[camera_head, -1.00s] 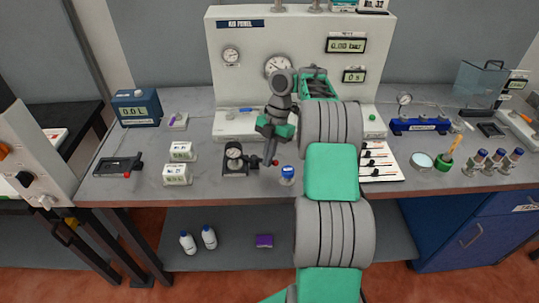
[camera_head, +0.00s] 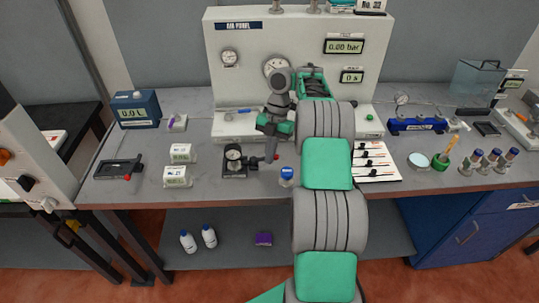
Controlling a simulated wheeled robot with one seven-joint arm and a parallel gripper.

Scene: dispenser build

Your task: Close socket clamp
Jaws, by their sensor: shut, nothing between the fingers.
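A black socket fixture (camera_head: 235,161) with a round dial stands on the bench left of my gripper; I take it to be the socket clamp. A dark arm reaches right from it, and a small red tip (camera_head: 276,156) shows just beside my fingers. My gripper (camera_head: 269,158) points down to the bench, shut and empty, close to the arm's right end. I cannot tell whether the fingers touch it. The fingers partly hide the arm, so the clamp's state is unclear.
Two small white boxes (camera_head: 176,176) are on the left, with a black tool with a red end (camera_head: 118,168) beyond. The air panel (camera_head: 240,80) rises behind. A white lever board (camera_head: 375,162) is right of my arm.

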